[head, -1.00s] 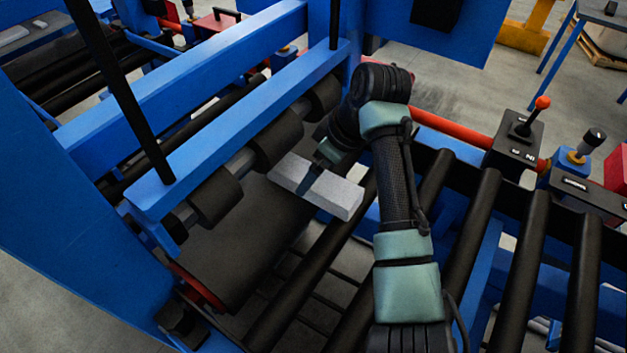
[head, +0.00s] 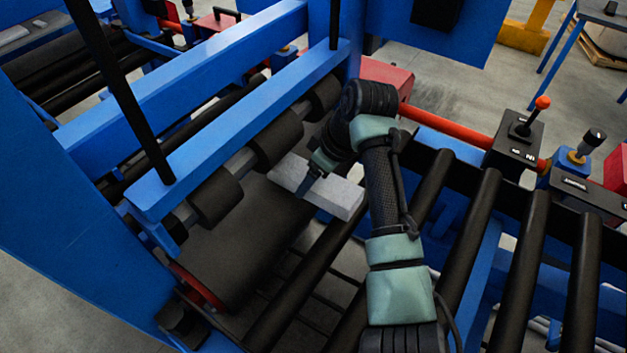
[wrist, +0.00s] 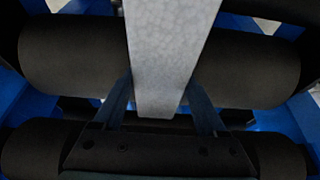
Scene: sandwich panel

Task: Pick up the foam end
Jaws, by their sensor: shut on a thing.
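The foam end is a pale grey-white block (head: 338,195) in the head view, lying over the black rollers under the blue crossbar. My gripper (head: 306,186) reaches across it, with a finger against its near side. In the wrist view the foam end (wrist: 170,45) runs down from the top edge, and the two fingers of my gripper (wrist: 163,100) stand on either side of it, shut on it. The far side of the block is partly hidden by my gripper in the head view. I cannot tell whether the block touches the roller below.
A large black roller (head: 235,250) lies below and left of the block. A blue crossbar (head: 245,125) with smaller black rollers (head: 280,140) runs close behind my gripper. Bare conveyor rollers (head: 470,235) lie to the right, with a red-knobbed lever box (head: 515,145) beyond.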

